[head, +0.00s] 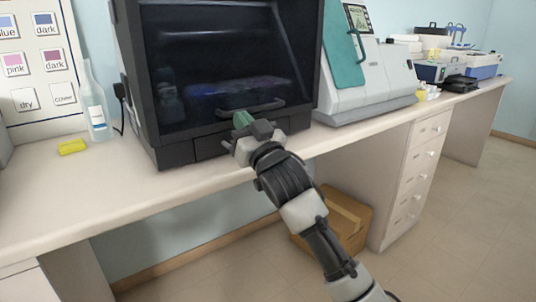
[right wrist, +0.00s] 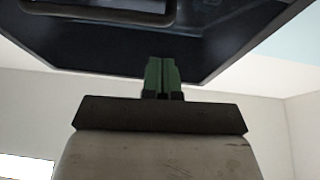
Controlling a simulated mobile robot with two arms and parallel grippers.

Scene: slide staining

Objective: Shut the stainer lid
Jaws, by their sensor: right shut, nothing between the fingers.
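The stainer is a large black box (head: 178,148) on the counter. Its dark, see-through front lid (head: 215,55) hangs down over the front, with a bar handle (head: 262,106) near its lower edge; whether it is fully seated I cannot tell. My right gripper (head: 242,120) has green fingers, shut and empty, just below and left of the handle. In the right wrist view the shut fingers (right wrist: 162,76) point up at the lower edge of a dark panel (right wrist: 95,50), with the handle (right wrist: 100,12) at the top. Contact is unclear. My left gripper is not in view.
The counter's front edge is clear, and a cardboard box (head: 345,215) sits on the floor below.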

